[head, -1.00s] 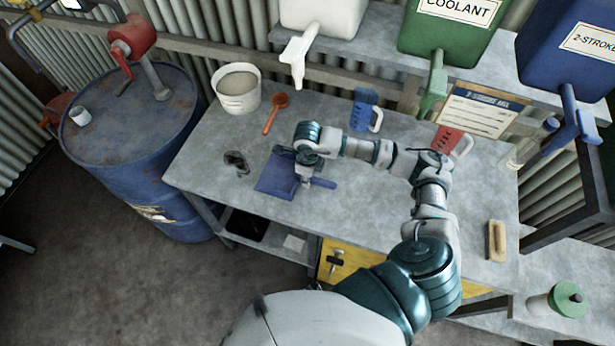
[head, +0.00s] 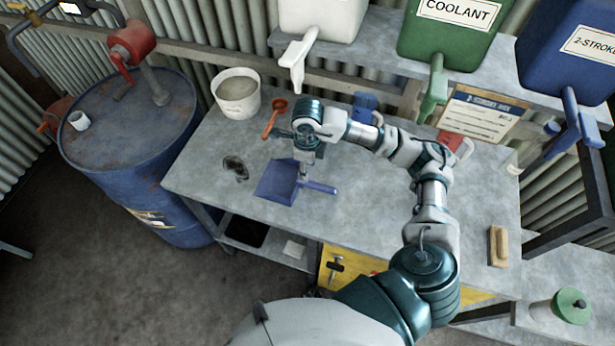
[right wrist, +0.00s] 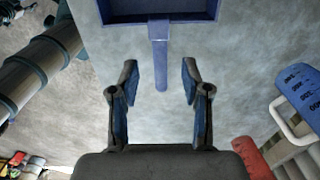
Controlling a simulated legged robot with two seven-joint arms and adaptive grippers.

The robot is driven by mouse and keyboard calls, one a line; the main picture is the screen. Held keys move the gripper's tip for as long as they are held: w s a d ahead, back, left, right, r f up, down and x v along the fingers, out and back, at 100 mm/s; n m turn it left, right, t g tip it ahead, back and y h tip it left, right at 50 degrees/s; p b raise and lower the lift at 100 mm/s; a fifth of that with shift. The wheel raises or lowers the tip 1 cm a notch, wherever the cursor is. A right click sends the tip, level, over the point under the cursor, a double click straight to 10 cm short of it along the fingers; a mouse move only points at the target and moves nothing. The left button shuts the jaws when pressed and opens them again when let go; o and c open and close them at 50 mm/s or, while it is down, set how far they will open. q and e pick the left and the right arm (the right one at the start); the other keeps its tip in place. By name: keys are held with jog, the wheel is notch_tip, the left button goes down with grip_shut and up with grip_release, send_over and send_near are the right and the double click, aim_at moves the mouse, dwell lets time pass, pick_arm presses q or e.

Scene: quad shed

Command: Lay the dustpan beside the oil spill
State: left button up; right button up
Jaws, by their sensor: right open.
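The blue dustpan (head: 275,184) lies flat on the grey workbench, its handle pointing right. The dark oil spill (head: 235,167) is on the bench just to the left of the pan, with a small gap between them. My right gripper (head: 302,176) is above the dustpan near where the handle meets the pan. In the right wrist view the open fingers (right wrist: 161,82) stand apart on either side of the dustpan handle (right wrist: 160,58), with clear gaps. The oil spill does not show in the right wrist view. My left gripper is not in view.
A blue jug (head: 364,106) and a red jug (head: 450,143) are behind my arm. A brush (head: 498,246) lies at the right. A blue drum (head: 140,160) stands left of the bench.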

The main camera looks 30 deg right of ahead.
jog(key=shift+r, duration=1.5)
